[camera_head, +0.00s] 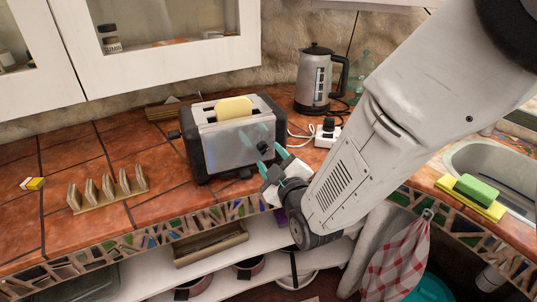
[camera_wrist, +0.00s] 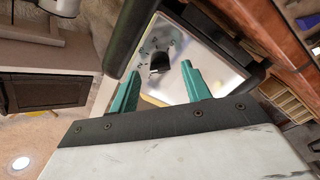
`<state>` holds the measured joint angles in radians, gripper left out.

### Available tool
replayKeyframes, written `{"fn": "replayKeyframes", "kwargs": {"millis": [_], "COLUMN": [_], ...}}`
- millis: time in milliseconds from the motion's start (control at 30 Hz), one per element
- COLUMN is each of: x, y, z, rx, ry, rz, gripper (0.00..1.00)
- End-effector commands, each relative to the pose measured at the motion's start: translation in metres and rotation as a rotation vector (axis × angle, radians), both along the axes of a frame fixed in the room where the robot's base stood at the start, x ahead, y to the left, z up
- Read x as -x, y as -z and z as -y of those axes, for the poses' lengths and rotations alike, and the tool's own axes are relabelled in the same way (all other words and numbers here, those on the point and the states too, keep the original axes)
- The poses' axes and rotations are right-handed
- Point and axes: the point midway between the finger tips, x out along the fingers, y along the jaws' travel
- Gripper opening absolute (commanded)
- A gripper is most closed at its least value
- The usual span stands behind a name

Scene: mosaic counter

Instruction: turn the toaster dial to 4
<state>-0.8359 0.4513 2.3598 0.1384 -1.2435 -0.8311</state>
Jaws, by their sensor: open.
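The toaster (camera_head: 218,148) stands on the tiled counter, with a steel face, dark ends and a slice of bread (camera_head: 233,108) showing at its top. My gripper (camera_head: 272,157) is open at the right part of the toaster's front. In the wrist view the toaster's steel face (camera_wrist: 185,52) fills the middle. The dark dial (camera_wrist: 160,62) shows there with small printed marks around it, too small to read surely. My two teal fingers (camera_wrist: 160,85) are apart, with the dial beyond and between them. I cannot tell whether they touch the toaster.
A toast rack (camera_head: 108,190) stands left of the toaster. A kettle (camera_head: 318,78) and a white socket block (camera_head: 327,133) with cables are behind right. A sink with a green sponge (camera_head: 476,190) is far right. White cabinets (camera_head: 160,62) hang above.

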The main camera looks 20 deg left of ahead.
Motion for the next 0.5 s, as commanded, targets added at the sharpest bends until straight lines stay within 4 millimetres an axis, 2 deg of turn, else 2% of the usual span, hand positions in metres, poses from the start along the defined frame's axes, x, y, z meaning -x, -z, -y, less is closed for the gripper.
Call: {"fn": "replayKeyframes", "kwargs": {"millis": [200, 500], "x": [-0.016, -0.019], "y": [0.0, 0.0], "z": [-0.014, -0.016], "rx": [0.0, -0.001], "ry": [-0.001, 0.0], "rz": [-0.001, -0.001], "gripper": [0.48, 0.48]}}
